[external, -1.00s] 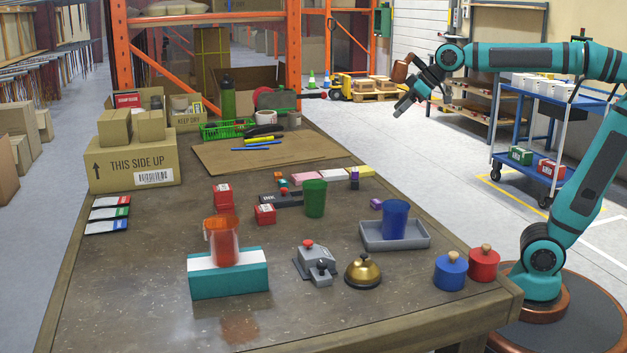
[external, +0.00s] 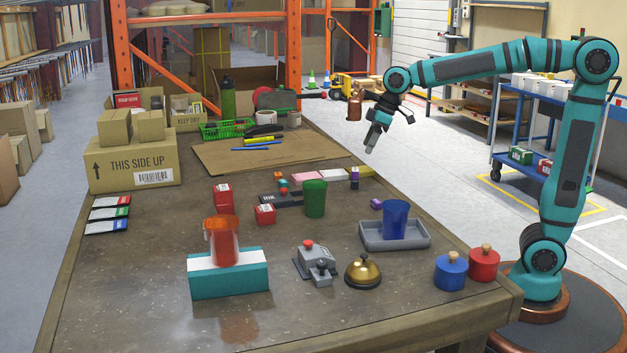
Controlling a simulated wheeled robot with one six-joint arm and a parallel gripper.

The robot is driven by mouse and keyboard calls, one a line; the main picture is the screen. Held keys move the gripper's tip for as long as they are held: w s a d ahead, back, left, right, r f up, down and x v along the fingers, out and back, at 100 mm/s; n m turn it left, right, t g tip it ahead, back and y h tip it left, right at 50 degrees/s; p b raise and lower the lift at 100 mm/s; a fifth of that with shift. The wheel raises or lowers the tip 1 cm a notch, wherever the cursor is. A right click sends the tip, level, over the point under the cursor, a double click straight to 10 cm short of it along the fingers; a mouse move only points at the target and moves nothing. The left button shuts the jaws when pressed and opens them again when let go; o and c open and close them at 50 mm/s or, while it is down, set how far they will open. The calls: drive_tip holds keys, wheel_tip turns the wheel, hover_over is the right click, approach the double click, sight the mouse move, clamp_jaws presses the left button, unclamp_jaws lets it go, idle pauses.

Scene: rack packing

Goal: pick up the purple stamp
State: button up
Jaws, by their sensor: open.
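Two small purple things are in the external view, and I cannot tell for certain which is the stamp. One is a small upright purple and dark piece (external: 354,180) near the yellow block at the back right. The other is a small purple block (external: 376,204) lying just behind the grey tray. My gripper (external: 370,147) is open and empty, in the air above the back right table edge, pointing down. It is above and apart from both purple things.
A grey tray (external: 412,244) holds a blue cup (external: 396,222). A green cup (external: 315,200) stands left of the purple block. Pink, white and yellow blocks lie in a row behind. A brass bell (external: 363,271) and lidded blue and red pots (external: 450,274) are in front.

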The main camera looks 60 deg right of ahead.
sight(356, 168)
drive_tip(key=x, duration=0.5)
drive_tip(key=shift+a+x, duration=0.2)
drive_tip(key=shift+x, duration=1.15)
drive_tip(key=shift+a+x, duration=0.2)
drive_tip(key=shift+x, duration=1.1)
drive_tip(key=shift+w+r, duration=0.1)
drive_tip(key=shift+r, duration=0.05)
drive_tip(key=c, duration=1)
